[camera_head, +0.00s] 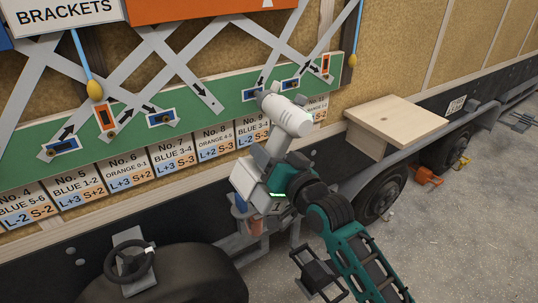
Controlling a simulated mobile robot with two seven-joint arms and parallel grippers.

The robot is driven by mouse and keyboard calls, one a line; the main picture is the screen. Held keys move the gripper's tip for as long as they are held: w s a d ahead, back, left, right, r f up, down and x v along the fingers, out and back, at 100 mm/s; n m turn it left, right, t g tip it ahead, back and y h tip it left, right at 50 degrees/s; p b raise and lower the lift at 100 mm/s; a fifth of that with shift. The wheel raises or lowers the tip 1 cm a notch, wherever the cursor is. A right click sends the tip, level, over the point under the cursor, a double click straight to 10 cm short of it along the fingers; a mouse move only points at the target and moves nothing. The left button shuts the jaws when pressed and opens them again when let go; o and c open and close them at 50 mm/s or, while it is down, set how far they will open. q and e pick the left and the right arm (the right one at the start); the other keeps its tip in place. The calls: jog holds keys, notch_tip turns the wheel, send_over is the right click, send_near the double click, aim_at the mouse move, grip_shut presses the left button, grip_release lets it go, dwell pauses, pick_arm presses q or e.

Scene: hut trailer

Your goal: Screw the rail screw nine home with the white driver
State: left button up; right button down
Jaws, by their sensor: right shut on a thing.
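The white driver (287,114) is held up in front of the green rail (205,104). Its nose points left and up at the blue bracket (250,94) above the No. 9 card (250,133). The nose is very close to this bracket. Whether it touches the screw is hidden by the driver's head, and the screw nine itself cannot be made out. My right gripper (275,172) is shut on the driver's handle, below the head. My left gripper is not in view.
Grey lattice strips (165,55) cross the wall above the rail. Several other blue and orange brackets sit along it. A wooden box-like step (397,122) projects at the right. A handwheel (129,262) stands lower left. Open floor (440,240) lies at the lower right.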

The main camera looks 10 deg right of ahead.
jog(key=shift+w+a+r, duration=0.1)
jog(key=shift+w+r, duration=0.15)
jog(key=shift+w, duration=0.05)
dwell(0.8)
dwell(0.5)
jog(key=shift+v, duration=1.5)
jog(key=s+d, duration=0.1)
jog(key=d, duration=0.7)
